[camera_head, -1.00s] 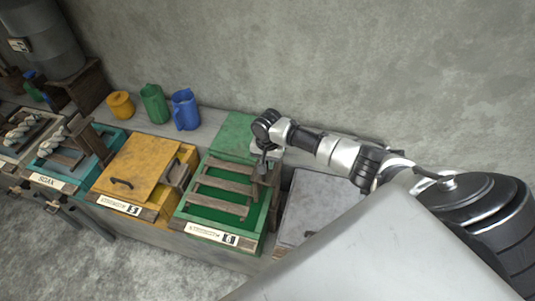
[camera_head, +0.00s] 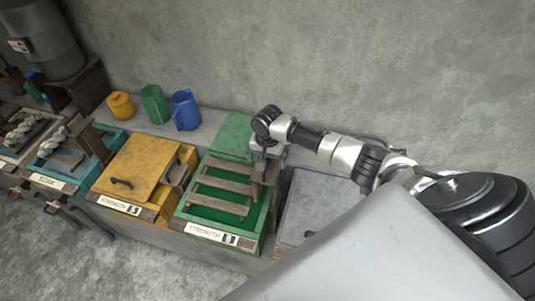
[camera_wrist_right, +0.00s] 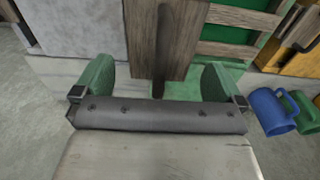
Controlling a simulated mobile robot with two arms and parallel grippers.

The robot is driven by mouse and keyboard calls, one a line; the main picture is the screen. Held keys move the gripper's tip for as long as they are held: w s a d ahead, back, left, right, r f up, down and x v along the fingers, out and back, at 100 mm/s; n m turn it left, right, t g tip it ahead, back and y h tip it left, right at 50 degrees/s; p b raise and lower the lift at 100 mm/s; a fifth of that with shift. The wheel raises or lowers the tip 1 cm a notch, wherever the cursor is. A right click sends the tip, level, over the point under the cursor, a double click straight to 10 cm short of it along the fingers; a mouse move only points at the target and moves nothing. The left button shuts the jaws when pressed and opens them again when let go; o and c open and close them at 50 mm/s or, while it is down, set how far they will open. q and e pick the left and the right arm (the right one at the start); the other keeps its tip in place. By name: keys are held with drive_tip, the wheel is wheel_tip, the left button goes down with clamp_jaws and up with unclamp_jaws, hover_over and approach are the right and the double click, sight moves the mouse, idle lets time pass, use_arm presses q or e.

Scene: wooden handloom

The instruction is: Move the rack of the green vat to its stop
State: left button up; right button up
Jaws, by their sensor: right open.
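The green vat (camera_head: 262,222) stands among the vats along the wall, its green lid part raised at the back. Its rack (camera_head: 222,187) of grey-brown wooden slats lies across the green opening, with a wooden upright at the right side. My right gripper (camera_head: 262,165) is over that right end, pointing down. In the right wrist view my gripper (camera_wrist_right: 160,82) is open, its two green fingers wide apart. A dark upright bar (camera_wrist_right: 162,45) on a wooden board shows between and beyond them; contact cannot be told. My left gripper is not in view.
Yellow, green and blue jugs (camera_head: 185,110) stand on the ledge behind. The concrete wall is close behind my right arm.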

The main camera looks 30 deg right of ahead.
drive_tip(key=shift+r, duration=2.95)
drive_tip(key=shift+s+f, duration=0.1)
drive_tip(key=shift+f, duration=0.05)
